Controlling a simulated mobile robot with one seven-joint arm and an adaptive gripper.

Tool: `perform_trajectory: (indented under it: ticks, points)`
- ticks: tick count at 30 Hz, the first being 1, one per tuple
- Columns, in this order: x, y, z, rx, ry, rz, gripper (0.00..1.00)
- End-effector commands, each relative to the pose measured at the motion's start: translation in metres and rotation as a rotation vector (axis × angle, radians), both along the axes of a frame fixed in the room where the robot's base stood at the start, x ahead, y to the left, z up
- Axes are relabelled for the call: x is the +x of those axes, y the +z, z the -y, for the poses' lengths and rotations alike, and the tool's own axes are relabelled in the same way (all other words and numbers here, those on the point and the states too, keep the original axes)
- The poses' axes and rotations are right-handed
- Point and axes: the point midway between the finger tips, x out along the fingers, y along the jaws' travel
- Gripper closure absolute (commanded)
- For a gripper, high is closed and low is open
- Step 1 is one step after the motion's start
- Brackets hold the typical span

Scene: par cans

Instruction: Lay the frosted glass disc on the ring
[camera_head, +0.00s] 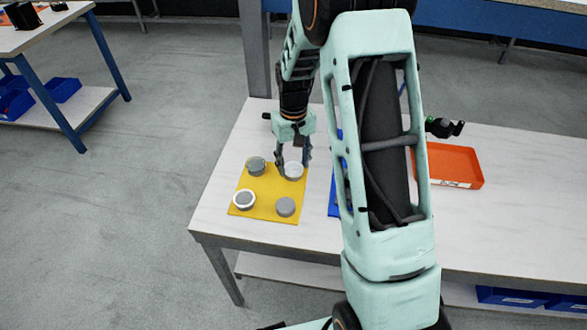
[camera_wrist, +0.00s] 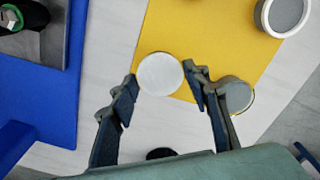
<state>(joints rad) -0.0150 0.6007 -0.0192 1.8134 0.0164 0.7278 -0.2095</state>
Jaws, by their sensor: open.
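The frosted glass disc (camera_head: 293,171) is pale, round and whitish, at the back right corner of the yellow mat. In the wrist view the disc (camera_wrist: 160,74) shows between my fingertips. My gripper (camera_head: 294,163) is open, pointing down with one finger on each side of the disc; contact cannot be told. The white ring (camera_head: 236,203) surrounds a grey round top at the front left of the mat. In the wrist view the ring (camera_wrist: 264,20) is at the top right, apart from my gripper.
The yellow mat (camera_head: 269,187) also bears a grey can (camera_head: 256,165) at back left, close beside one finger in the wrist view (camera_wrist: 237,95), and another grey can (camera_head: 285,207) at front right. A blue mat (camera_wrist: 38,90) and an orange tray (camera_head: 450,165) lie to the mat's right in the head view.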

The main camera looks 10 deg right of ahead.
Motion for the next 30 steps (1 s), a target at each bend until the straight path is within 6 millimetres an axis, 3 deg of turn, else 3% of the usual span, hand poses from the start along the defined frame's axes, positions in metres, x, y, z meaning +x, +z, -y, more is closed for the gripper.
perform_trajectory:
  ticks: [5,17,30]
  points:
    - [0.000,0.000,0.000,0.000,0.000,0.000,0.71]
    - [0.000,0.001,0.000,0.000,0.000,0.000,0.71]
    - [0.000,0.021,0.000,0.000,0.000,0.001,0.71]
